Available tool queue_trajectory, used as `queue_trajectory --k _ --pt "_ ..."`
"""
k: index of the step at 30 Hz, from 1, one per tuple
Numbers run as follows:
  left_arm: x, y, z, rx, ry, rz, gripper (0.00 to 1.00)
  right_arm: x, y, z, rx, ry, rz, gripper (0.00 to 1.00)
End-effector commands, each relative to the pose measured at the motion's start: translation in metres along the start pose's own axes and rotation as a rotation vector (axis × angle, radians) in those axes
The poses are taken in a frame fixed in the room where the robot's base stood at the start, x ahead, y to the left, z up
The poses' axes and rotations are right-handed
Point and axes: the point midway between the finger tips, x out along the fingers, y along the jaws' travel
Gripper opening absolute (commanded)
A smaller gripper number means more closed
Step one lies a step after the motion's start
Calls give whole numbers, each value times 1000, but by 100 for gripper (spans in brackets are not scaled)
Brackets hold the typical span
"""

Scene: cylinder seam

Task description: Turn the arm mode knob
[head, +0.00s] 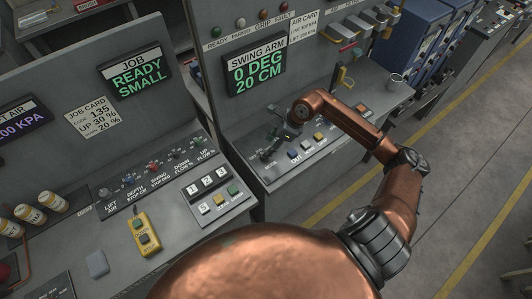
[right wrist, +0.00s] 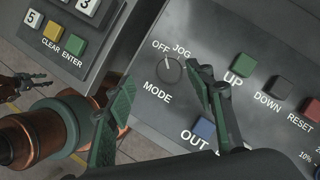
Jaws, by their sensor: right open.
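The arm mode knob (right wrist: 170,68) is a round dark knob with a pale pointer line, on the grey sloped panel in the right wrist view. OFF and JOG are printed above it and MODE below it. Its pointer is near the top, between the two labels. My right gripper (right wrist: 163,100) is open, with one green-padded finger to each side of the knob in that view. I cannot tell whether either finger touches it.
Right of the knob are the green UP button (right wrist: 243,66), the dark DOWN button (right wrist: 281,88) and the red RESET button (right wrist: 309,107). The blue OUT button (right wrist: 204,128) is below. Dark fingers, seemingly my left gripper (right wrist: 28,82), show small.

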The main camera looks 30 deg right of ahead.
Motion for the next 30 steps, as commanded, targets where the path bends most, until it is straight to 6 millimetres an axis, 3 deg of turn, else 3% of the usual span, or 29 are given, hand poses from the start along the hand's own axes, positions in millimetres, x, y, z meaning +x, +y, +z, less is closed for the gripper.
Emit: queue_trajectory --k 5,18,30 --pt "-2 0 0 0 -1 0 40 3 -10 -16 -11 67 -16 49" --pt "-11 0 -1 0 0 0 40 65 -10 -19 -9 63 -14 49" --pt "-11 0 0 -1 -1 0 40 74 -10 -20 -12 63 -16 49"
